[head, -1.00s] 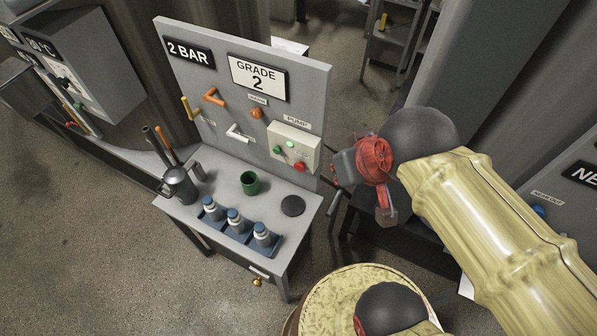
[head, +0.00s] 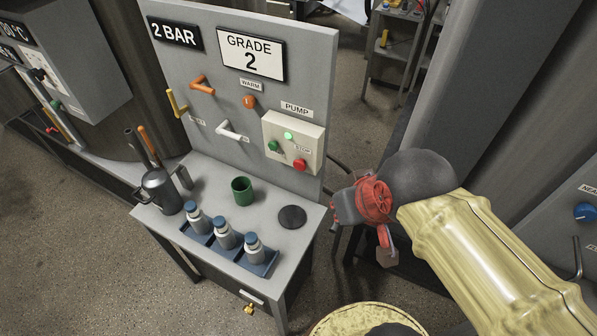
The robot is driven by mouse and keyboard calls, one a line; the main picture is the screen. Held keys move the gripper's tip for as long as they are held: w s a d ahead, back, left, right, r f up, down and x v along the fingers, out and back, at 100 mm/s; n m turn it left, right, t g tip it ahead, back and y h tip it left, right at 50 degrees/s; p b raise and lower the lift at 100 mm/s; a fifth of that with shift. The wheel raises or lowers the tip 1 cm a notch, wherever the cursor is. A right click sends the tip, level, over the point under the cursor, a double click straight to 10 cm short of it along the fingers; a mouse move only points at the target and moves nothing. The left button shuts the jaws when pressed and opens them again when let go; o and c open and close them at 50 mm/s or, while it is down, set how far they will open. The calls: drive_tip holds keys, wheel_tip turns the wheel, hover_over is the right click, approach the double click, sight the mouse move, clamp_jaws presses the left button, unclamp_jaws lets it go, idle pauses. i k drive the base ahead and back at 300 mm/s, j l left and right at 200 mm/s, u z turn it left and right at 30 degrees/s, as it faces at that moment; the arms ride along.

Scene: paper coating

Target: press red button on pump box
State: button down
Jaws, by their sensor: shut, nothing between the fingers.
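The pump box (head: 293,138) is a cream box on the upright grey panel, under a "PUMP" label. Its red button (head: 299,165) sits at the lower right, near a small "STOP" label. A green button (head: 273,146) is at its left, and a bright green lamp (head: 288,135) is lit above. My gripper (head: 335,207) is to the right of the panel and lower than the box, apart from both. It points left; its fingers are small and partly hidden by its own body, and it looks shut and empty.
Below the panel, the grey bench (head: 215,185) holds a blue tray (head: 205,241) of several bottles, a green cup (head: 242,191), a black disc (head: 292,217) and a metal jug (head: 161,191). Orange, yellow and white handles stick out from the panel.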

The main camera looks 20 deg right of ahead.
sight(300, 164)
drive_tip(key=k+j+z, duration=0.15)
drive_tip(key=j, duration=0.2)
drive_tip(key=k+j+z, duration=0.1)
drive_tip(key=j, duration=0.25)
drive_tip(key=j+z, duration=0.15)
drive_tip(key=j, duration=0.25)
drive_tip(key=k+j+z, duration=0.15)
drive_tip(key=j, duration=0.25)
drive_tip(key=k+j+z, duration=0.15)
drive_tip(key=j, duration=0.25)
drive_tip(key=i+j+z, duration=0.15)
drive_tip(key=j, duration=0.2)
drive_tip(key=i+j+z, duration=0.1)
drive_tip(key=i+j, duration=0.15)
drive_tip(key=j, duration=0.1)
